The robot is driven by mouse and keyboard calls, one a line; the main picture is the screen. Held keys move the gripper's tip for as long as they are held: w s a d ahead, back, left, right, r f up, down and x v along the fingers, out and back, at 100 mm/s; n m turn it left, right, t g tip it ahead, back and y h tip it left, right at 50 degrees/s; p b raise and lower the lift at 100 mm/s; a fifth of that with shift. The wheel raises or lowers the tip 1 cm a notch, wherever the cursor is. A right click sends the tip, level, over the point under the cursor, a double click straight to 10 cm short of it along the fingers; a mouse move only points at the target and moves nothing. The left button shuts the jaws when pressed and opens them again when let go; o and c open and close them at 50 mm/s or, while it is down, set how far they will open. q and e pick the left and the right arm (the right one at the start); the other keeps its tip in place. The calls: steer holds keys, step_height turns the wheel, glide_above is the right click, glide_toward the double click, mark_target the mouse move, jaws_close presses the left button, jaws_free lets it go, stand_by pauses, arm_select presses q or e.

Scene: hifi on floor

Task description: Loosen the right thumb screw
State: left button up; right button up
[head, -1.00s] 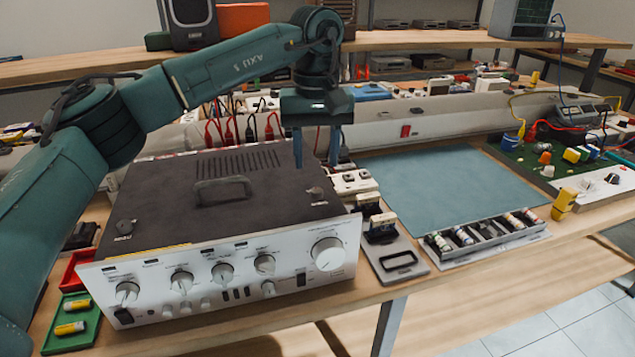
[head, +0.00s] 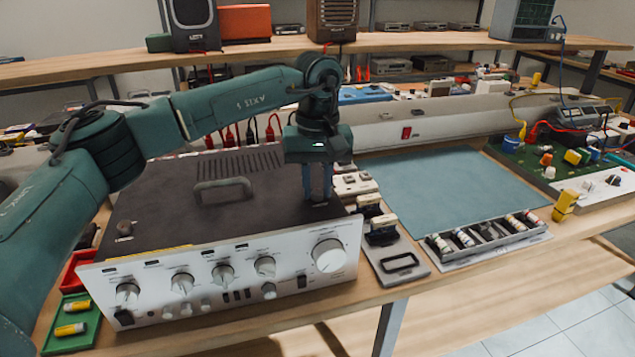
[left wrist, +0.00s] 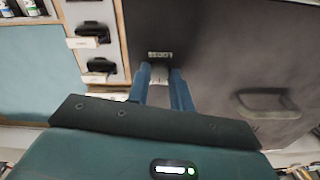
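The amplifier (head: 160,205) has a dark top, a silver front with knobs, and a handle (head: 224,190) on its lid. The left thumb screw (head: 124,230) sits at the lid's front left corner. My left gripper (head: 318,198) points down at the lid's front right corner, its fingers on either side of the right thumb screw, which they hide in the head view. In the left wrist view the screw (left wrist: 160,75) shows as a grey shape between the fingertips, beside a small label (left wrist: 159,55). The fingers look closed on it. My right gripper is not in view.
Right of the amplifier lie a grey holder plate (head: 402,262), a tray of small parts (head: 485,237) and a clear blue mat (head: 440,185). A green tray (head: 82,335) with yellow cells stands at the left. A shelf (head: 150,62) runs behind.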

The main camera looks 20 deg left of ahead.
arm_select(q)
jaws_close()
